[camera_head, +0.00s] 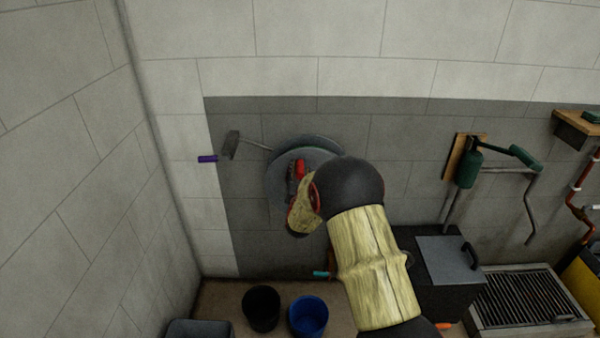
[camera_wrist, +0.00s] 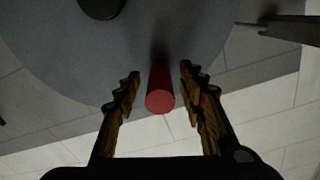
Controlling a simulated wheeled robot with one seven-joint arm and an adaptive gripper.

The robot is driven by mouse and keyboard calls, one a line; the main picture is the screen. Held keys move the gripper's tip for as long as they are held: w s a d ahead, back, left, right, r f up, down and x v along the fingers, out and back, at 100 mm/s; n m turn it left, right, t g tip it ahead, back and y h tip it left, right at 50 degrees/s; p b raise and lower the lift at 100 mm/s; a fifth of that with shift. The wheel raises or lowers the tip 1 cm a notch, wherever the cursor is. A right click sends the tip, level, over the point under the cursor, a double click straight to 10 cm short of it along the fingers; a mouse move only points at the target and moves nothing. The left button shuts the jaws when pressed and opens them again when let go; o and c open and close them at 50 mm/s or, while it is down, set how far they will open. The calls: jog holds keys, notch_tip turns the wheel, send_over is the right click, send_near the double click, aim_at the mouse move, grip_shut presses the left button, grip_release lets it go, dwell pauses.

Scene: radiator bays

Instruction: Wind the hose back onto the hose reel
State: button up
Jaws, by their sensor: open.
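The hose reel (camera_head: 277,178) is mounted on the grey wall panel; its round grey disc also fills the top of the wrist view (camera_wrist: 60,45). A red crank handle (camera_head: 299,167) stands out from the disc. In the wrist view the red handle (camera_wrist: 160,101) points towards me, between the two fingers of my gripper (camera_wrist: 160,72), with gaps on both sides. My gripper is open around it. In the head view my arm hides the reel's lower right side and most of the gripper. I cannot make out the hose clearly.
A grey bracket (camera_head: 231,145) with a purple-ended piece (camera_head: 207,159) is left of the reel. A black bucket (camera_head: 261,308) and a blue bucket (camera_head: 308,316) stand below. A black box with a grey lid (camera_head: 449,262) and a grate (camera_head: 528,298) are right.

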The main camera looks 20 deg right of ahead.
jog(key=shift+c, duration=0.5)
grip_shut()
dwell(0.3)
